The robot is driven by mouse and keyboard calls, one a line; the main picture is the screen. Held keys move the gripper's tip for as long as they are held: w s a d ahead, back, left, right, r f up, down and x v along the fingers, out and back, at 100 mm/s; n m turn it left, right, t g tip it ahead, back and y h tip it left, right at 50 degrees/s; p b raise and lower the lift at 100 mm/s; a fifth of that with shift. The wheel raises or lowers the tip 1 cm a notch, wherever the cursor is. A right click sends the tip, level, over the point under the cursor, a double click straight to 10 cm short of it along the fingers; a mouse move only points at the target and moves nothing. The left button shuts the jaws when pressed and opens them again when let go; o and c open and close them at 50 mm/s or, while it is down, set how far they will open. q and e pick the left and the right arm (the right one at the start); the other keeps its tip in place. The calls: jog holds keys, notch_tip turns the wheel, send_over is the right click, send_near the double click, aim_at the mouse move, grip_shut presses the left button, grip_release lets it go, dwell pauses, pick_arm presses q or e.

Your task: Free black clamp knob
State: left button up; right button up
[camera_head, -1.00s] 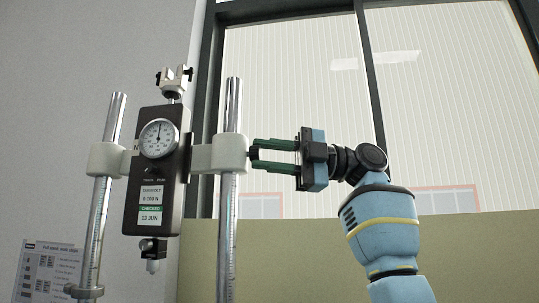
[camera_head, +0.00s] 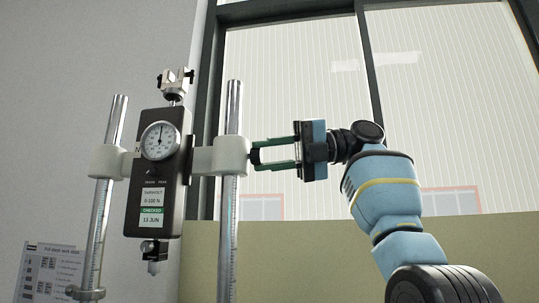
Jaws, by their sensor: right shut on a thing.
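The black clamp knob (camera_head: 255,156) sits at the right side of the white clamp block (camera_head: 231,155) on the right-hand steel post. It is small and partly hidden by the fingers. My right gripper (camera_head: 258,156) comes in from the right, with its green fingers shut on the knob. The clamp block holds the arm of a dark force gauge (camera_head: 160,190) with a round dial (camera_head: 160,140). My left gripper is not in view.
A second white clamp block (camera_head: 109,161) holds the gauge on the left post (camera_head: 98,235). A printed sheet (camera_head: 48,272) stands at lower left. A window frame (camera_head: 371,75) and a yellowish wall (camera_head: 310,255) lie behind.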

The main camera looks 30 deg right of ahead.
jog(key=shift+r, duration=0.1)
dwell(0.3)
jog(key=o, duration=1)
jog(key=shift+c, duration=0.2)
jog(key=shift+w, duration=0.1)
